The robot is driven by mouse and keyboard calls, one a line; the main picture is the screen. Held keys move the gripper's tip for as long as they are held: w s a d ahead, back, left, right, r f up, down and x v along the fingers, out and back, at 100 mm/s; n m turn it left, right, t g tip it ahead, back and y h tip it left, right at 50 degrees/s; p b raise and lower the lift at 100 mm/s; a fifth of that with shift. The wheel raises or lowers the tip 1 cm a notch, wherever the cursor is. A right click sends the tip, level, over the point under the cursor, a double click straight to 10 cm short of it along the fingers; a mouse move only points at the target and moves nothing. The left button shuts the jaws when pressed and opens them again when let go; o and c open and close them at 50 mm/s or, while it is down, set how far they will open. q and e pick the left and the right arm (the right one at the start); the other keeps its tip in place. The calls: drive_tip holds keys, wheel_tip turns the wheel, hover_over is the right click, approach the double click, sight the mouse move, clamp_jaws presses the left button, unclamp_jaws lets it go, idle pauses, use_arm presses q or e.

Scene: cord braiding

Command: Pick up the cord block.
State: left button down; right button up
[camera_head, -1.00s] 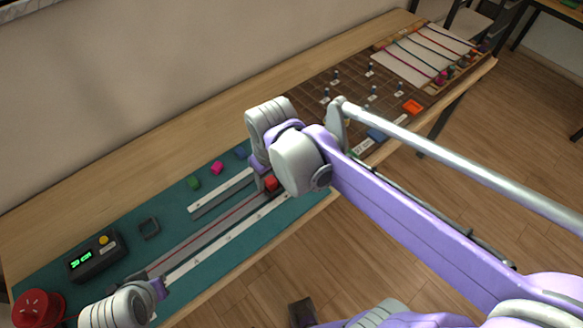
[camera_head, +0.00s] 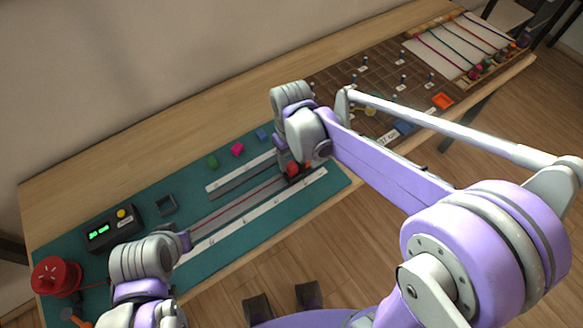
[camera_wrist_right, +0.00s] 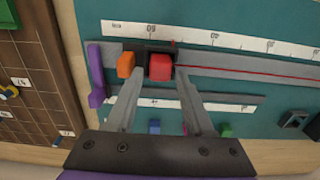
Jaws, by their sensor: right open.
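The cord block is a small red block (camera_head: 291,170) at the right end of the grey rail, with a thin red cord running left from it. In the right wrist view the red block (camera_wrist_right: 160,67) sits against a black holder, beside an orange block (camera_wrist_right: 125,65). My right gripper (camera_wrist_right: 158,80) is open, its fingertips on either side of the red block; I cannot tell whether they touch it. In the head view it reaches down at the block and partly hides it. My left gripper (camera_head: 184,241) is at the rail's left end; its fingers are hidden.
Green (camera_head: 212,162), pink (camera_head: 237,149) and blue (camera_head: 262,134) blocks lie behind the rail. A dark box with a green display (camera_head: 113,231) and a red spool (camera_head: 55,277) stand at left. A brown pegboard (camera_head: 330,88) is at right; a purple piece (camera_wrist_right: 95,80) is near the holder.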

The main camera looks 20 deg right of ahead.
sight(292, 168)
drive_tip(key=shift+f, duration=1.35)
clamp_jaws()
